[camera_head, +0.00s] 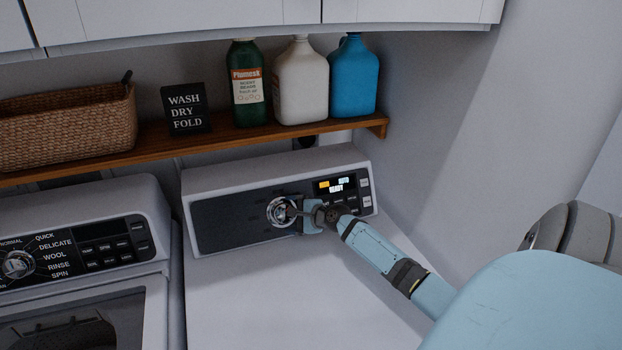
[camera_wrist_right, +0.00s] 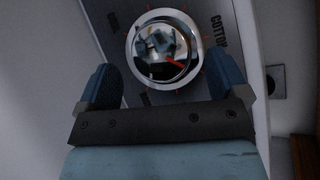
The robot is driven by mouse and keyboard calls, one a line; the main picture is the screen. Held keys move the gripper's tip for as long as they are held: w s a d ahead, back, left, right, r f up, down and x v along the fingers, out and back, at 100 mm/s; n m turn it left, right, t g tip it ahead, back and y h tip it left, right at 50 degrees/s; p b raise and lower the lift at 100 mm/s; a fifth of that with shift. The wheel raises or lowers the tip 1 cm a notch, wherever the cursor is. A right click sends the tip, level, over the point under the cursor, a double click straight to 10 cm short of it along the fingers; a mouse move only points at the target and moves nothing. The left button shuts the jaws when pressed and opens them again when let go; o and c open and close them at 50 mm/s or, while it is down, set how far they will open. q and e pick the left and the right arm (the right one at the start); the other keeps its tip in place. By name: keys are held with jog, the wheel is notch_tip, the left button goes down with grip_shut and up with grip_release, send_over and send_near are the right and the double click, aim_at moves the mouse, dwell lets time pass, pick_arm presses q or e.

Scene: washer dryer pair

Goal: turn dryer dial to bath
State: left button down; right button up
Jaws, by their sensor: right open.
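The dryer dial (camera_head: 281,212) is a round chrome knob on the dark control panel (camera_head: 230,219) of the dryer at the right. In the right wrist view the dial (camera_wrist_right: 163,48) shows a red pointer mark, with the word COTTON printed beside it; no "bath" label is readable. My right gripper (camera_head: 294,211) reaches in from the right and is right at the dial. In the wrist view my right gripper's (camera_wrist_right: 165,88) fingers are open, one to each side of the dial's near part; contact cannot be told. My left gripper is not in view.
The washer (camera_head: 165,300) stands at the left with its own dial (camera_head: 18,264). Above, a wooden shelf (camera_head: 225,138) holds a wicker basket (camera_head: 68,126), a sign (camera_head: 186,110) and bottles. The dryer's lit display (camera_head: 336,187) is right of the dial. The dryer top is clear.

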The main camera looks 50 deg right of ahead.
jog(key=b+v, duration=0.1)
jog(key=v, duration=1.1)
jog(key=shift+s+f, duration=0.1)
